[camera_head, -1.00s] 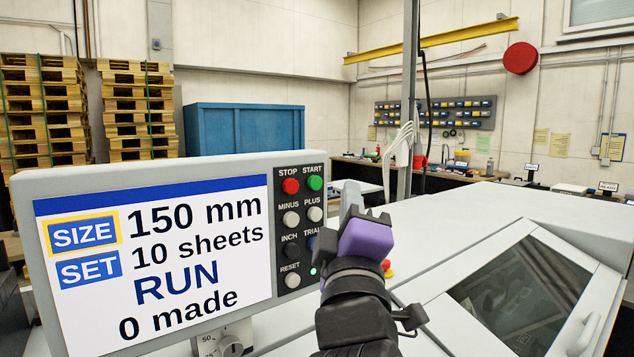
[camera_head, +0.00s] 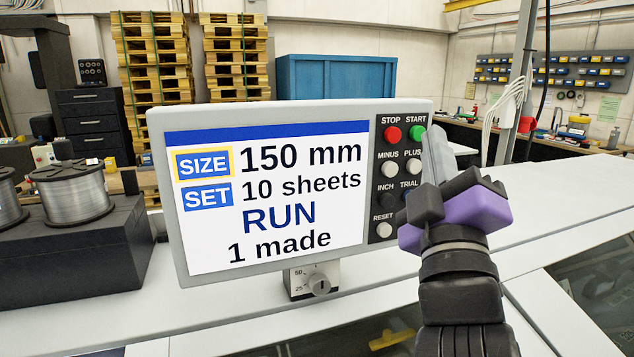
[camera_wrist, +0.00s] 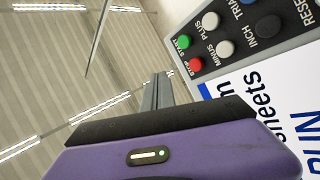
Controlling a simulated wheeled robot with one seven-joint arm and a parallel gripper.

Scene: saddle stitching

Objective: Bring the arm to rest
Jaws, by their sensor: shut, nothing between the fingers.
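My gripper (camera_head: 437,155) is shut and empty. In the head view it stands in front of the right edge of the control panel (camera_head: 290,110), with its grey fingers pointing up beside the green START button (camera_head: 418,133). The fingertips (camera_wrist: 160,78) also show in the wrist view, apart from the green button (camera_wrist: 184,42) there. My arm (camera_head: 460,300) rises from the bottom of the head view. The panel screen (camera_head: 275,200) reads 150 mm, 10 sheets, RUN, 1 made. My gripper hides part of the button columns' right side.
A size knob (camera_head: 320,284) sits below the panel. Wire spools (camera_head: 72,193) stand on a dark block at the left. The white machine top (camera_head: 570,190) stretches right. Pallets (camera_head: 237,60) and a blue bin (camera_head: 335,78) stand behind.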

